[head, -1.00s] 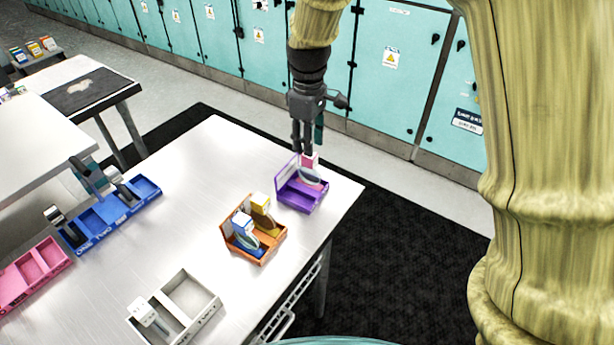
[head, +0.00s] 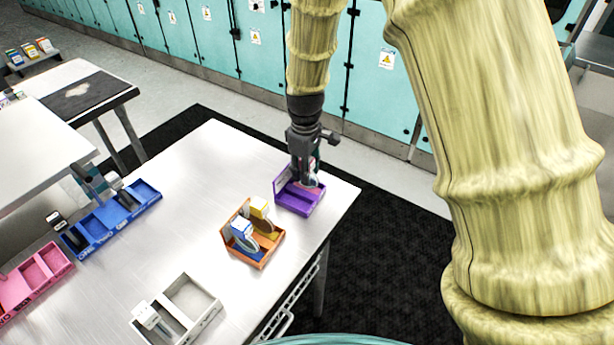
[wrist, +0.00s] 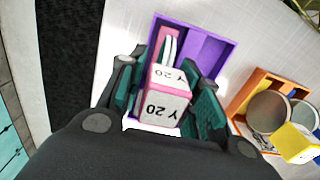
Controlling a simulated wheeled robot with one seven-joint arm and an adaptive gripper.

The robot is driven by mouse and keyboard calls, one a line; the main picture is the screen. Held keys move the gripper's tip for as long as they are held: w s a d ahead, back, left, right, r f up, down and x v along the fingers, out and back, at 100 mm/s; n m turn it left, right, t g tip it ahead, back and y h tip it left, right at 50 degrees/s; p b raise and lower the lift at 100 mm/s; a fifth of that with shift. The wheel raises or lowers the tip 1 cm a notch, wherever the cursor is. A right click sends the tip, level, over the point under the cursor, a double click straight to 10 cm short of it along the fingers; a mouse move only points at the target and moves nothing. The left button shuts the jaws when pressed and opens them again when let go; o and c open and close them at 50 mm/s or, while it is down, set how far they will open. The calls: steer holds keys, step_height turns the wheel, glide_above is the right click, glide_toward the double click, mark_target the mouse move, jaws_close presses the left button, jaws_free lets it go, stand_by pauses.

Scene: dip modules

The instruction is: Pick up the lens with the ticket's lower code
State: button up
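A lens with a pink-and-white block handle marked "Y 20" (wrist: 165,95) stands in the purple tray (head: 299,206) at the table's far right corner. The tray also shows in the wrist view (wrist: 222,28). My gripper (head: 307,178) is down at this tray, its fingers on either side of the handle. In the wrist view the teal finger pads (wrist: 168,100) are apart, with the handle between them and no clear grip. A yellow-handled lens (head: 259,209) and a blue-handled lens (head: 241,231) stand in the orange tray (head: 262,262). I cannot make out a ticket.
The blue tray (head: 148,190), the pink tray (head: 38,272) and the grey tray (head: 207,311), holding a white-handled item (head: 149,317), lie farther left and in front. The middle of the metal table (head: 190,225) is clear. Teal lockers (head: 378,95) stand behind.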

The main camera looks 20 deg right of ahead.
steer(key=shift+f, duration=0.95)
jaws_close()
